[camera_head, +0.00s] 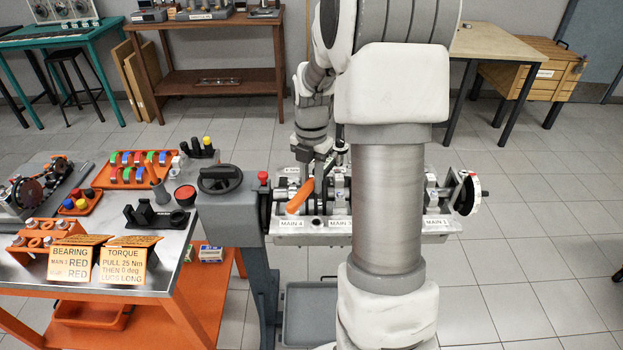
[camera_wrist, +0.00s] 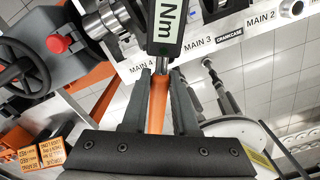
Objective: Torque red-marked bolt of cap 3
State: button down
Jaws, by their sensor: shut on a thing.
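My gripper (camera_wrist: 162,85) is shut on the orange handle of the torque wrench (camera_wrist: 157,105), which lies between the two dark fingers in the wrist view. The wrench's dark display body (camera_wrist: 167,20), marked Nm, extends past the fingertips. In the head view the wrench's orange handle (camera_head: 300,196) slants over the crankcase near the MAIN 4 and MAIN 3 labels. The crankcase (camera_head: 386,240) is held on a stand. The MAIN 3 label (camera_wrist: 197,50) shows on its edge in the wrist view. The wrench tip, cap 3's bolts and any red mark cannot be made out.
The orange-framed bench (camera_head: 130,285) at left holds an orange tray of coloured pieces (camera_head: 133,183), tools and two instruction cards; the torque card (camera_head: 124,265) reads PULL 25 Nm. The grey stand head (camera_head: 228,208) adjoins the crankcase. Open floor lies at right. My arm blocks part of the crankcase.

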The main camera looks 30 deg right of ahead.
jog(key=shift+f, duration=0.55)
jog(key=shift+f+b, duration=0.8)
jog(key=shift+f, duration=0.35)
dwell(1.5)
jog(key=shift+w+a, duration=0.1)
jog(key=shift+w, duration=0.05)
dwell(0.3)
jog(key=shift+w+a+m, duration=0.3)
jog(key=shift+w+m, duration=0.3)
jog(key=shift+w, duration=0.15)
jog(key=shift+w+a+m+p, duration=0.25)
jog(key=shift+w+m+p, duration=0.1)
jog(key=shift+w+m, duration=0.2)
dwell(0.4)
jog(key=shift+w+a+m, duration=0.25)
jog(key=shift+w+m, duration=0.3)
jog(key=shift+w, duration=0.2)
